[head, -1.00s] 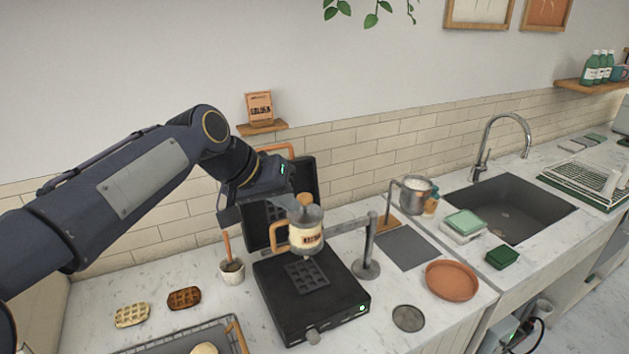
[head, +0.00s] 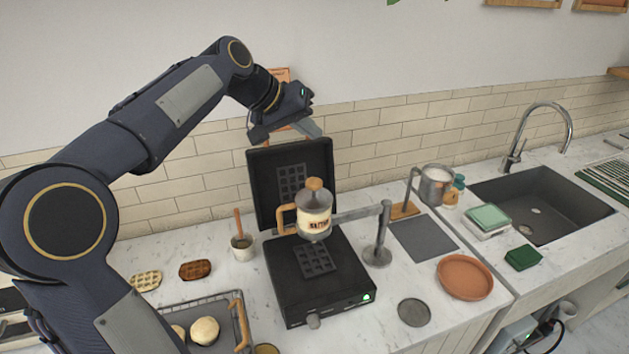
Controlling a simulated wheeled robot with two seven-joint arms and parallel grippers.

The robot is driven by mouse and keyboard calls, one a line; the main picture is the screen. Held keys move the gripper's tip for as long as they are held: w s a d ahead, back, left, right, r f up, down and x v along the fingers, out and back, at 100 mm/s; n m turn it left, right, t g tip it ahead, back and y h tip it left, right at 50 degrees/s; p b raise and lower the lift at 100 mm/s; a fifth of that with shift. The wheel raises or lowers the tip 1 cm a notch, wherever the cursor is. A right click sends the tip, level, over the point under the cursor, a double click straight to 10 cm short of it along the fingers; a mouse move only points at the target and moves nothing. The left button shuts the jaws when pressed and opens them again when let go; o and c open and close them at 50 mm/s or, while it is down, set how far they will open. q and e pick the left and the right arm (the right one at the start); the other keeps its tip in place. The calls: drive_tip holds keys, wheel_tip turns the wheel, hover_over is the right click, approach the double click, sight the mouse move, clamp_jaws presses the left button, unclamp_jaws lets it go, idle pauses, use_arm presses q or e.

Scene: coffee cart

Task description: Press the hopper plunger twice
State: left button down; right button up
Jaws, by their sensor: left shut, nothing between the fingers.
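The batter hopper (head: 314,216) is a pale canister with a grey lid and a lettered label, held on a stand arm above the open waffle iron (head: 322,290). Its plunger knob (head: 314,184) is tan and sits on top of the lid. My left gripper (head: 308,128) is shut and empty, raised above and slightly left of the knob, apart from it and in front of the upright iron lid (head: 263,165) top edge. My right gripper is not in the head view.
A metal stand post (head: 385,235) rises right of the hopper. A utensil cup (head: 243,247) and two waffles (head: 196,270) lie to the left. A tray (head: 183,308) with dough balls is at front left. A terracotta plate (head: 466,276) is at right.

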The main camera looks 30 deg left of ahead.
use_arm(q)
drive_tip(key=b, duration=0.7)
hover_over(317, 179)
drive_tip(key=s, duration=0.2)
drive_tip(key=f, duration=0.7)
drive_tip(key=shift+w+a+f, duration=0.1)
drive_tip(key=shift+a+f, duration=0.2)
drive_tip(key=shift+a, duration=0.1)
drive_tip(key=shift+f, duration=0.45)
drive_tip(key=shift+f+b, duration=0.4)
drive_tip(key=shift+b, duration=0.05)
drive_tip(key=shift+f+b, duration=0.6)
drive_tip(key=shift+f, duration=0.15)
idle(0.8)
idle(0.3)
drive_tip(key=shift+r+p, duration=1.05)
drive_tip(key=shift+r, duration=0.1)
